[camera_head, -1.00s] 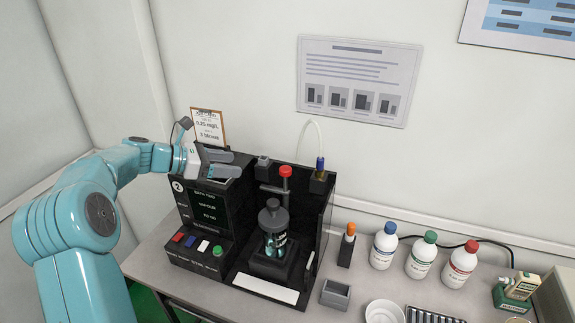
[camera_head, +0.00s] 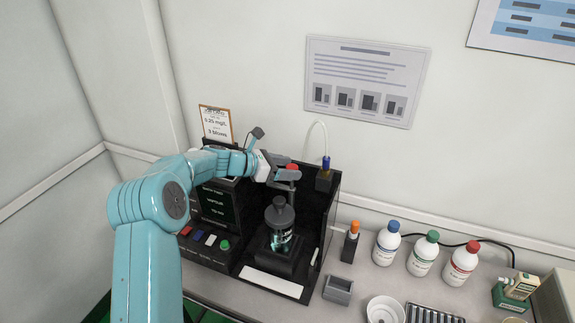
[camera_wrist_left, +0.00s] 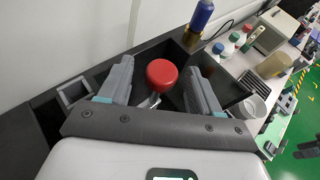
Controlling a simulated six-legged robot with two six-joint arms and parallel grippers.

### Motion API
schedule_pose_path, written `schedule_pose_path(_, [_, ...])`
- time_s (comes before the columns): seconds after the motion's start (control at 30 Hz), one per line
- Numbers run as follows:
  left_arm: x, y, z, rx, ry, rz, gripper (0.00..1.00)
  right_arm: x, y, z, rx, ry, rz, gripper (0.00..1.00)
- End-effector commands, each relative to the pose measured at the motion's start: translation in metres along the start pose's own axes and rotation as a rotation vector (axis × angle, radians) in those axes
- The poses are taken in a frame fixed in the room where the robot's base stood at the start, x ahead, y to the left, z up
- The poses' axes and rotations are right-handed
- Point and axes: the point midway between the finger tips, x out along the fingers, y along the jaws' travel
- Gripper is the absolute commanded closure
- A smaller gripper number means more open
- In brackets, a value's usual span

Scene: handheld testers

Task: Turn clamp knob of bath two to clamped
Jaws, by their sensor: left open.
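The red clamp knob (camera_head: 292,167) sits on top of a dark post in the black bath unit (camera_head: 328,215). In the left wrist view the round red knob (camera_wrist_left: 161,73) lies between the two grey fingers, with a gap on both sides. My left gripper (camera_head: 286,168) is open around the knob, and its fingers partly cover the knob in the head view. A dark-capped bottle (camera_head: 279,215) stands in the unit below the knob. My left arm hides part of the unit's front panel, including where a bath number would be.
A blue-topped tube fitting (camera_head: 325,176) stands just right of the knob, also close by in the left wrist view (camera_wrist_left: 201,17). A clipboard (camera_head: 216,123) stands behind my arm. White bottles (camera_head: 386,244) and an orange-topped holder (camera_head: 352,240) stand to the right.

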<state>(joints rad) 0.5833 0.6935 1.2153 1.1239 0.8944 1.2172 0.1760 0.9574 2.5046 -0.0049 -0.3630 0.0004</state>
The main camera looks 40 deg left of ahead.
Motion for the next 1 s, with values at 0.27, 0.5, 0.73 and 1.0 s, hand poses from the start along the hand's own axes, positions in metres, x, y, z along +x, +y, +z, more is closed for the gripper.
schedule_pose_path(0.27, [0.004,0.001,0.000,0.000,0.000,0.002,0.37,-0.001,0.000,0.000,0.000,-0.001,0.000,0.00])
schedule_pose_path(0.5, [0.004,0.001,0.000,0.000,0.000,0.002,0.98,-0.001,0.000,0.000,0.000,0.000,0.000,0.00])
schedule_pose_path(0.73, [0.005,0.001,0.001,0.002,0.000,0.002,1.00,-0.001,0.000,0.000,0.000,0.000,0.000,0.00])
schedule_pose_path(1.0, [0.020,-0.007,0.007,0.002,-0.001,0.004,1.00,0.001,0.000,0.000,0.000,0.000,0.000,0.00])
